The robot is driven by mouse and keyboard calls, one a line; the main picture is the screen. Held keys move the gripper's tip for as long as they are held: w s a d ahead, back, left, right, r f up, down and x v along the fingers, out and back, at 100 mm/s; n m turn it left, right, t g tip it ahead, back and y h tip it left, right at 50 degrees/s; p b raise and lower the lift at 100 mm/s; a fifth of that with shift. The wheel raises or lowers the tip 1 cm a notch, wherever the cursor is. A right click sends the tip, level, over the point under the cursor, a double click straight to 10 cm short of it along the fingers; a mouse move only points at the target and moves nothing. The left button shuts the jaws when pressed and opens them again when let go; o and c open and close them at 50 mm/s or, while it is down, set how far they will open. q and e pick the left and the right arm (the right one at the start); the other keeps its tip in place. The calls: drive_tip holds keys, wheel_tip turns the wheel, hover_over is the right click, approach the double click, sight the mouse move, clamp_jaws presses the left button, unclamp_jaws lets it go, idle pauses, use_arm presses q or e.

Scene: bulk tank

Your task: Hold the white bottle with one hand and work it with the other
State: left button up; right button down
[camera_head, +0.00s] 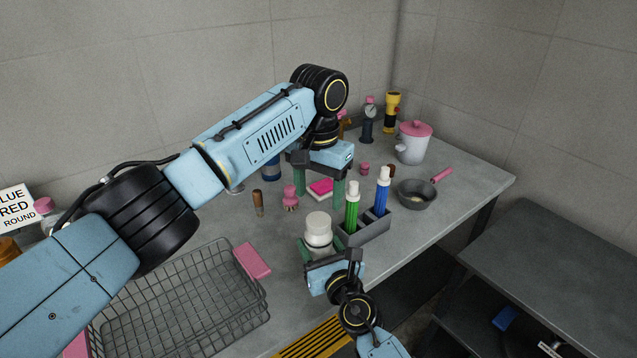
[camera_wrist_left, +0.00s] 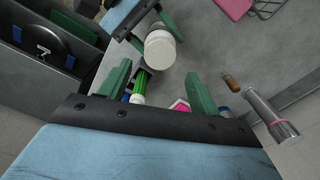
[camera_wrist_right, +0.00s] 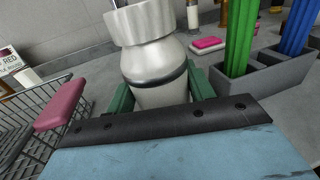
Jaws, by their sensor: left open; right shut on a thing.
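The white bottle (camera_head: 318,232) has a wide white cap and stands upright near the front of the grey table. My right gripper (camera_head: 318,254) is shut on its body from the front. In the right wrist view the bottle (camera_wrist_right: 155,60) fills the space between the green fingers, a dark band around it below the cap. My left gripper (camera_head: 320,182) is open and empty, above the table behind the bottle, fingers pointing down. In the left wrist view the bottle (camera_wrist_left: 160,50) lies beyond the open fingers, apart from them.
A grey holder (camera_head: 366,232) with a green and a blue bottle stands just right of the white bottle. A wire basket (camera_head: 180,300) with pink handles is at left. A pan (camera_head: 417,194), white pot (camera_head: 413,145) and pink box (camera_head: 320,189) are farther back.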

sight(318, 220)
use_arm(q)
wheel_tip(318, 220, down, 7)
drive_tip(key=shift+r, duration=0.2)
drive_tip(key=shift+c, duration=0.3)
drive_tip(key=c, duration=0.9)
drive_tip(key=o, duration=1.1)
drive_tip(key=shift+r, duration=0.15)
wheel_tip(318, 220, up, 12)
use_arm(e)
drive_tip(key=shift+c, duration=2.4)
unclamp_jaws()
